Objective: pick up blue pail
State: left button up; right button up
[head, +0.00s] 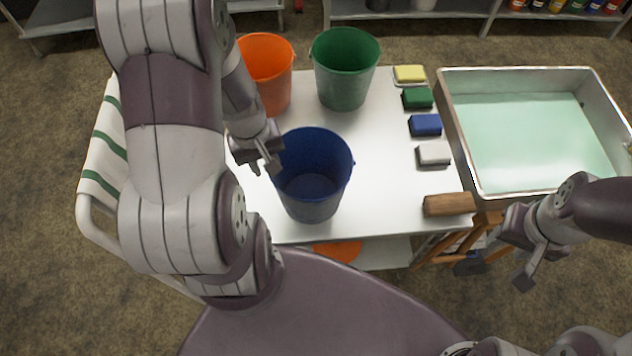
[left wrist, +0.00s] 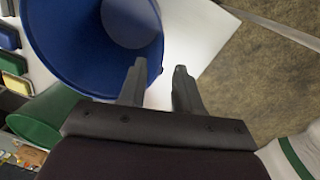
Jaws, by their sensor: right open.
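The blue pail (head: 312,190) stands upright on the white table, near its front edge, with its open mouth up and nothing visible inside. It fills the upper left of the left wrist view (left wrist: 70,50). My left gripper (head: 262,164) is at the left side of the pail's rim. Its fingers (left wrist: 160,72) are apart, with one overlapping the rim in the wrist view and table showing between them; I cannot tell whether it touches. My right gripper (head: 497,272) is open and empty, off the table's front right corner.
An orange pail (head: 268,70) and a green pail (head: 343,85) stand behind. Yellow, green, blue and white blocks (head: 426,125) line the right side. A wooden handle (head: 449,204) lies below them, beside a metal pan (head: 478,187) of pale green liquid. A striped towel (head: 104,150) hangs at left.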

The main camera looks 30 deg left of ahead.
pick_arm(q)
jog(key=f, duration=0.6)
jog(key=shift+w+d, duration=0.1)
jog(key=shift+w, duration=0.3)
jog(key=shift+s+r, duration=0.1)
grip_shut()
dwell(0.8)
